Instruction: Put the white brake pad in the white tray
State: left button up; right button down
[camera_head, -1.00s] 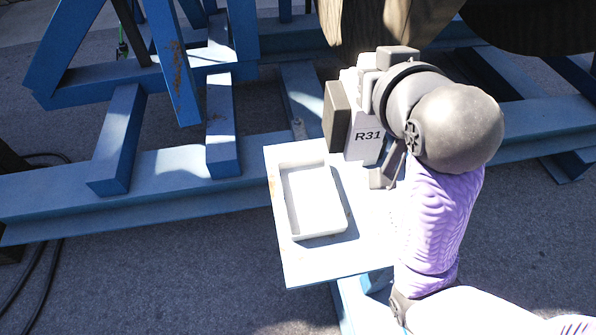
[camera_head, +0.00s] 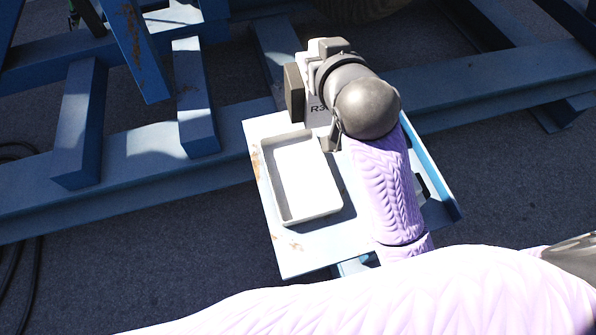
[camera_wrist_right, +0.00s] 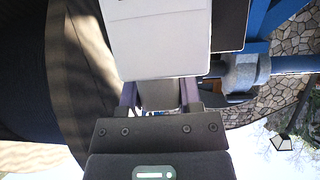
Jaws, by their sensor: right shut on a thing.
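The white brake pad (camera_head: 316,112), with a dark grey slab on its left side and partly readable lettering, is held upright in my right gripper (camera_head: 322,75). It hangs just past the far right corner of the white tray (camera_head: 315,217). In the right wrist view the pad's white face (camera_wrist_right: 160,40) fills the top middle, and my right fingers (camera_wrist_right: 158,97) are shut on its grey stub. The tray is shallow, empty and brightly lit, and lies on a light blue platform. The pad's height above the platform is hard to judge. My left gripper is out of view.
The light blue platform (camera_head: 310,250) has bare room in front of the tray. Blue steel beams (camera_head: 105,185) run behind it, and blue posts (camera_head: 195,100) stand to the left. A black cable (camera_head: 25,260) lies on the ground at the left.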

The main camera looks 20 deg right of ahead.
aim_at(313, 128)
jog(key=shift+n+y, duration=0.3)
jog(key=s+f, duration=0.1)
jog(key=f, duration=0.3)
jog(key=s+a+f, duration=0.1)
jog(key=f, duration=0.7)
jog(key=shift+s+a+f+b, duration=0.25)
jog(key=shift+s+f+b, duration=0.05)
jog(key=shift+s+f, duration=0.1)
notch_tip(313, 128, down, 11)
jog(key=b, duration=0.5)
jog(key=shift+s, duration=0.2)
jog(key=c, duration=0.7)
grip_release()
jog(key=shift+a+f, duration=0.1)
jog(key=shift+c, duration=0.2)
jog(key=o, duration=0.5)
jog(key=shift+c, duration=0.2)
